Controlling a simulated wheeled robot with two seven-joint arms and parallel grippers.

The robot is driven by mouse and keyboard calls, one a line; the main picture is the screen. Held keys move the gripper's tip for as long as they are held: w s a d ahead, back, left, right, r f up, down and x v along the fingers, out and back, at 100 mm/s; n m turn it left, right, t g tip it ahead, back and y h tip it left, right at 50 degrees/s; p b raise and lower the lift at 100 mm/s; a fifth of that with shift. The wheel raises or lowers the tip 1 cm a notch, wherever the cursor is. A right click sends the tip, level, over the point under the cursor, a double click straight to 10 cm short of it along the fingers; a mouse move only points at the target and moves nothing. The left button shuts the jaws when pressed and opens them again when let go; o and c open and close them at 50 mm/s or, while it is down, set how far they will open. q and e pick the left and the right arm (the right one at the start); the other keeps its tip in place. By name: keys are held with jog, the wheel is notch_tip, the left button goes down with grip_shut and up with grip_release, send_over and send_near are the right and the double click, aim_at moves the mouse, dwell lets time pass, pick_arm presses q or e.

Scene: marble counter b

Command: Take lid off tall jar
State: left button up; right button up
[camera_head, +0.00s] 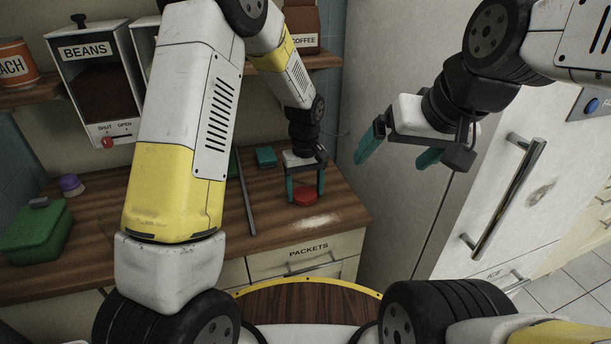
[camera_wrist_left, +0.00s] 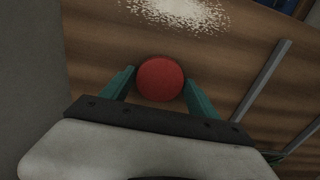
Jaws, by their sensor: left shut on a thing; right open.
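A round red lid (camera_head: 304,197) is between the teal fingers of my left gripper (camera_head: 305,194), low over the wooden counter. The left wrist view shows the red lid (camera_wrist_left: 160,79) from above, with the fingertips of my left gripper (camera_wrist_left: 160,84) closed against its two sides. No jar body shows under the lid in either view, and I cannot tell whether the lid touches the counter. My right gripper (camera_head: 398,153) is open and empty in front of the fridge. I see no tall jar that I can name surely.
White powder (camera_head: 316,222) lies on the counter (camera_head: 345,208) near the lid. A long metal bar (camera_head: 245,190) and a teal block (camera_head: 265,156) lie left of it. A green box (camera_head: 38,230) and a purple-topped item (camera_head: 70,185) stand far left. The fridge (camera_head: 385,85) borders the right.

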aim_at(304, 194)
pick_arm(q)
jog(key=shift+f, duration=0.2)
jog(key=o, duration=1.6)
jog(key=shift+c, duration=0.2)
jog(key=shift+r, duration=0.1)
notch_tip(304, 194, up, 12)
jog(key=s+a+r+m+t+h, duration=0.2)
jog(key=s+a+r+t, duration=0.1)
jog(key=s+a+r, duration=0.7)
jog(key=s+a+r+m+t, duration=0.1)
jog(key=s+r, duration=0.1)
jog(key=s, duration=0.4)
jog(key=s+a+r+m+t, duration=0.1)
jog(key=s+a+r+t, duration=0.1)
jog(key=s, duration=0.4)
jog(key=shift+s+a, duration=0.15)
jog(key=shift+s, duration=0.1)
